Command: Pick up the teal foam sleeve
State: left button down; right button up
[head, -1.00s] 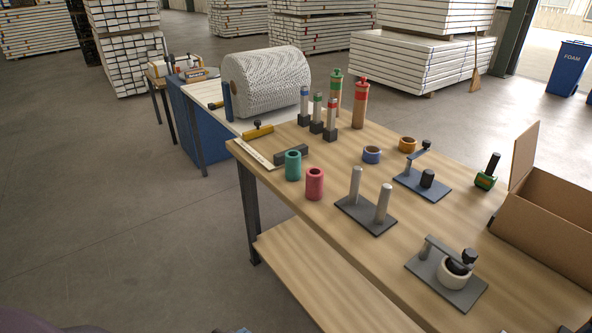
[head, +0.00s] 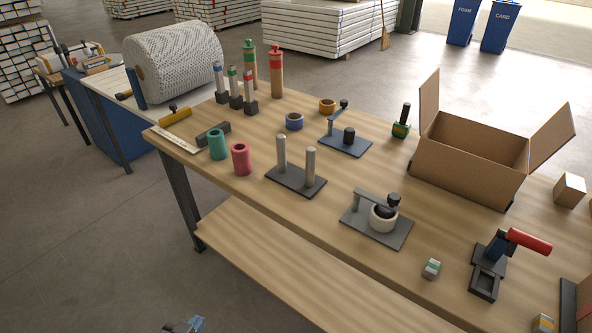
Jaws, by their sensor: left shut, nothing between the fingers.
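The teal foam sleeve (head: 217,144) stands upright on the wooden workbench (head: 340,225), near its left front edge. A red-pink sleeve (head: 241,159) stands just to its right, and a dark grey block (head: 213,134) lies close behind it. My left gripper (head: 185,325) shows only in part at the bottom edge, low and well in front of the bench. It is shut, holds nothing and is far from the teal sleeve. My right gripper is out of view.
A base with two upright pegs (head: 295,180) stands right of the sleeves. A lower shelf (head: 270,250) runs below the bench top.

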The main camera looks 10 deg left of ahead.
aim_at(216, 139)
jog(key=i+j+z, duration=0.1)
jog(key=j, duration=0.35)
jog(key=i+j+z, duration=0.15)
jog(key=i+j, duration=0.15)
jog(key=j, duration=0.2)
jog(key=i+j+z, duration=0.1)
jog(key=j, duration=0.45)
jog(key=i+j+z, duration=0.15)
jog(key=j, duration=0.35)
jog(key=i+j+z, duration=0.1)
jog(key=j, duration=0.45)
jog(key=i+j+z, duration=0.1)
jog(key=j, duration=0.45)
jog(key=i+j+z, duration=0.15)
jog(key=j, duration=0.4)
